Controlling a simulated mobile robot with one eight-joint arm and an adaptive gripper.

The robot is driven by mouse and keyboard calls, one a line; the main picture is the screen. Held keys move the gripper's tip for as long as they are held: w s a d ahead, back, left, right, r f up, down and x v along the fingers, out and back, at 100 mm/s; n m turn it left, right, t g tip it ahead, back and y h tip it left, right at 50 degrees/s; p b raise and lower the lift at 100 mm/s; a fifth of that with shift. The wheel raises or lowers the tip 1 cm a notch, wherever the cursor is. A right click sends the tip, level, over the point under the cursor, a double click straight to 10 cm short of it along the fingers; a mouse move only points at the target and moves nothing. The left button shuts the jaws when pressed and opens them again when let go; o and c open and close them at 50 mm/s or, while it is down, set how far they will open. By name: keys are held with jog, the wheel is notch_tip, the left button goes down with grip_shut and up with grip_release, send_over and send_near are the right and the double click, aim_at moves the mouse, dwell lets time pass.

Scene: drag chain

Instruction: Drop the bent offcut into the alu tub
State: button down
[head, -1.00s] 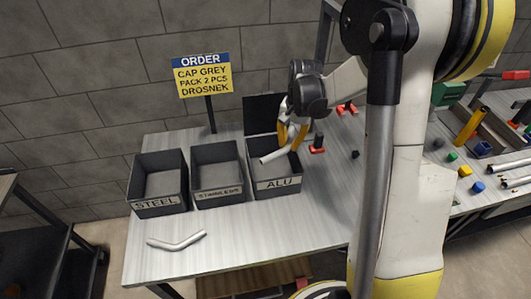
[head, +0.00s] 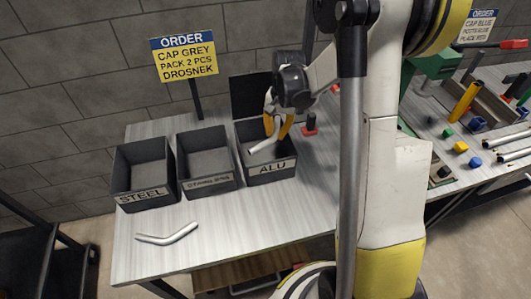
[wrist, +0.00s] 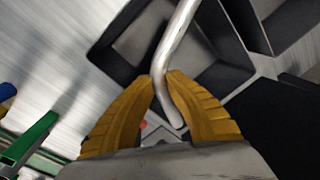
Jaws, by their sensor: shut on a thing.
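My gripper (head: 279,128) is over the dark alu tub (head: 272,170), the right one of three tubs. Its yellow fingers are shut on a pale metal bent offcut (head: 262,146), which slants down to the left over the tub's opening. I cannot tell whether it touches the tub. In the wrist view the fingers (wrist: 162,78) grip the bent offcut (wrist: 180,35) near its bend, with a dark tub wall (wrist: 220,75) below. Another bent metal piece (head: 167,236) lies on the table in front of the tubs.
The steel tub (head: 143,196) and a middle tub (head: 208,182) stand to the left on the table (head: 235,220). An order sign (head: 184,58) rises behind. A red object (head: 310,130) is right of the alu tub. The table's front is mostly clear.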

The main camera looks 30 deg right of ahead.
jog(key=c, duration=1.4)
grip_release()
jog(key=shift+r, duration=0.1)
jog(key=r, duration=1.2)
jog(key=shift+s+d, duration=0.4)
jog(key=s+a+r+n+t, duration=0.1)
jog(key=s+a+n+t, duration=0.1)
jog(key=s, duration=0.4)
jog(key=s+a+r+n+t, duration=0.1)
jog(key=s+a+n+t, duration=0.1)
jog(key=s+a+n, duration=0.2)
jog(key=s+a+r+n+t+b, duration=0.1)
jog(key=s+a+n+t, duration=0.1)
jog(key=s+a, duration=0.5)
jog(key=shift+s+a+r+n+t+h, duration=0.3)
jog(key=shift+a+r+n+h, duration=0.1)
jog(key=shift+a, duration=0.1)
